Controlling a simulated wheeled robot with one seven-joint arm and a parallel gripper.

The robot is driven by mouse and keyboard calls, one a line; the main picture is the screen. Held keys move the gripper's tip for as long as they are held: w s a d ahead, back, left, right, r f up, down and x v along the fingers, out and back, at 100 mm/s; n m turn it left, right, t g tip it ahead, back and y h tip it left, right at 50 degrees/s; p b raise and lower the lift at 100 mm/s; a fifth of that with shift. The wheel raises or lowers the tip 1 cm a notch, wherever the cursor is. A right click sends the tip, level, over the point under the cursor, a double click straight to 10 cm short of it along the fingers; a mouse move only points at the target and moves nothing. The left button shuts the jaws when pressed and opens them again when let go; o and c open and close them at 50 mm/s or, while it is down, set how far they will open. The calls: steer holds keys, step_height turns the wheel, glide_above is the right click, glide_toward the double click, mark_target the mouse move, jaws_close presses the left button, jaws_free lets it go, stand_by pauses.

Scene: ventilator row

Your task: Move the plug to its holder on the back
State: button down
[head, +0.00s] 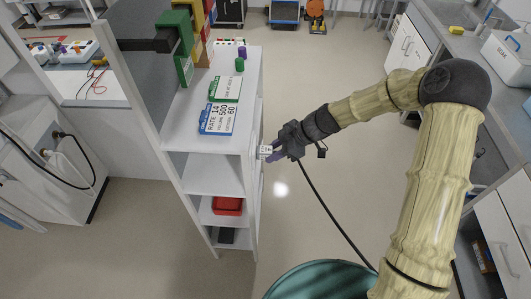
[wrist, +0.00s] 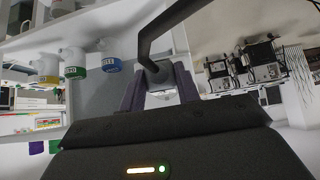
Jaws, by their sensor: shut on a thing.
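My gripper (head: 274,151) is beside the right side of a white shelf unit, just below its top. It is shut on the plug (head: 265,150), a small pale piece between the fingers, touching or very near the shelf side. A black cord (head: 326,205) hangs from near the gripper towards the floor. In the wrist view the fingers (wrist: 160,90) close around the plug (wrist: 158,74), and its dark cord (wrist: 147,38) bends upward. The fingers hide much of the plug. I cannot make out the holder clearly or tell whether the plug is in it.
The white shelf unit (head: 255,95) carries cards (head: 218,119) and small green and purple pieces on top. A red bin (head: 227,206) sits on a lower shelf. The floor (head: 330,70) beyond my arm is open. A counter with drawers stands at the right.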

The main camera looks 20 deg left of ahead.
steer(key=shift+d, duration=0.2)
steer(key=shift+w+d+b, duration=0.2)
steer(key=shift+d, duration=0.6)
steer(key=shift+w+d+b, duration=0.2)
steer(key=shift+w+d, duration=0.05)
steer(key=shift+d, duration=0.6)
steer(key=shift+w+d+b, duration=0.2)
steer(key=shift+d, duration=0.6)
steer(key=s+d+f+m+t+h+b, duration=0.1)
steer(key=d+f+m+t+h, duration=0.3)
steer(key=d+f+m, duration=0.6)
steer(key=s+d+f+m+t+h+b, duration=0.1)
steer(key=d+f+m+t+h, duration=0.3)
steer(key=d+f+m, duration=0.6)
steer(key=d+f+t, duration=0.2)
steer(key=d+f, duration=0.2)
steer(key=f, duration=0.5)
steer(key=shift+s+f+m+t, duration=0.15)
steer(key=shift+s+m+t, duration=0.15)
steer(key=shift+m, duration=0.1)
steer(key=shift+w+a, duration=0.1)
steer(key=shift+w, duration=0.1)
